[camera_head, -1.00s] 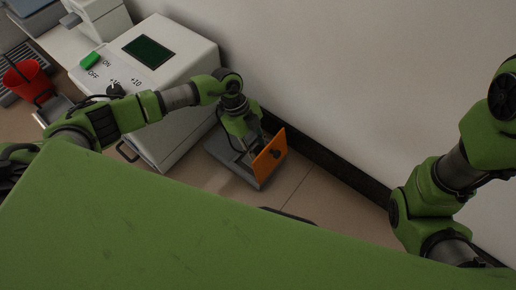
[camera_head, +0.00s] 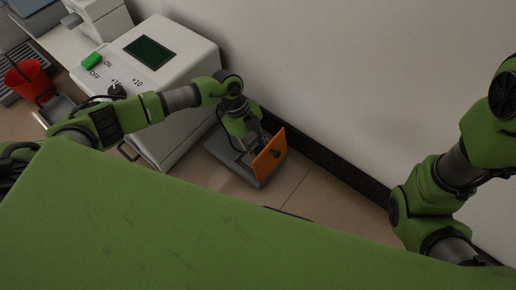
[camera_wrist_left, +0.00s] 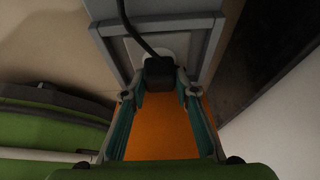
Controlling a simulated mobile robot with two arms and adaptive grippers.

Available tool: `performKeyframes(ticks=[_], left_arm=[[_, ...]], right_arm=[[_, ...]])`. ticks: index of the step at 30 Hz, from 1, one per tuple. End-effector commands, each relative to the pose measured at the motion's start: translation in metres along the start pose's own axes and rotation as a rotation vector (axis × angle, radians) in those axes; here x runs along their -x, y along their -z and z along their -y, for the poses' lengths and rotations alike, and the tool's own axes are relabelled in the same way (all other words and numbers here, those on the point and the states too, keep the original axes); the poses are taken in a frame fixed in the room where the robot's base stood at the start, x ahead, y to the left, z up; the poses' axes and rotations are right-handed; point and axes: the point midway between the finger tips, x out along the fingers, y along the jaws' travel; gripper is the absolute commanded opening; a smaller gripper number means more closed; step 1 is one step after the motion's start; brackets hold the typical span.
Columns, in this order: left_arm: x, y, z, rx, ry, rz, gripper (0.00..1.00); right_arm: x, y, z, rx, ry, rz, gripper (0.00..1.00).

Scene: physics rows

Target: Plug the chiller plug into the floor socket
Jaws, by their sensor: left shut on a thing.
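The black chiller plug (camera_wrist_left: 159,74) is between my left gripper's fingertips in the left wrist view, with its black cable running up and away. My left gripper (camera_head: 249,148) is shut on it and points down over the floor socket. The floor socket is a grey framed box (camera_head: 221,153), also seen in the left wrist view (camera_wrist_left: 190,24). Its orange lid (camera_head: 269,158) stands raised beside the gripper. A pale face shows behind the plug; whether the plug touches it or is in it I cannot tell. My right gripper is out of view.
The white chiller (camera_head: 185,60) with a dark screen, green switch and dial stands left of the socket. A wall (camera_head: 330,80) with a dark skirting runs behind. A red bucket (camera_head: 28,78) is at far left. Bare floor (camera_head: 305,187) lies right of the socket.

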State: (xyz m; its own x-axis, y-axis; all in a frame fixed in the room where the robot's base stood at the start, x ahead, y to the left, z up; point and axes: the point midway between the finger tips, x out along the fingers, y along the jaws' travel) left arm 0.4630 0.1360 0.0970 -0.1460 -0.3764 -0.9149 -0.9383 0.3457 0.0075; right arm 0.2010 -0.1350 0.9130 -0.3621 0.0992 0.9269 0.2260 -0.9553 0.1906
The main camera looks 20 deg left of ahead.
Motion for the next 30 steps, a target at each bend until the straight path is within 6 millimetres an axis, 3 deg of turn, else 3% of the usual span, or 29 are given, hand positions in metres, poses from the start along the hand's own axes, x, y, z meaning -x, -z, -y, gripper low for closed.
performKeyframes(ticks=[9,10,12,23,26,30], left_arm=[[-0.006,-0.002,0.0,-0.001,0.0,-0.001,0.02],[-0.006,-0.002,0.0,-0.001,0.001,-0.001,0.3],[-0.006,-0.002,0.0,-0.001,0.0,-0.001,0.47],[-0.004,-0.003,0.0,-0.001,0.0,0.0,0.47],[0.004,-0.004,0.0,0.0,0.001,0.001,0.47],[0.029,-0.004,0.001,-0.002,0.003,0.002,0.47]], right_arm=[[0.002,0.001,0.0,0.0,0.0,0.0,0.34],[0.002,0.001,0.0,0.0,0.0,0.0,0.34],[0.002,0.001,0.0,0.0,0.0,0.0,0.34],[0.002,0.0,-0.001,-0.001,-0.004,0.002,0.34],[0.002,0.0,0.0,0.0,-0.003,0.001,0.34],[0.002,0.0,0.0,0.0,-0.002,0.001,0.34]])
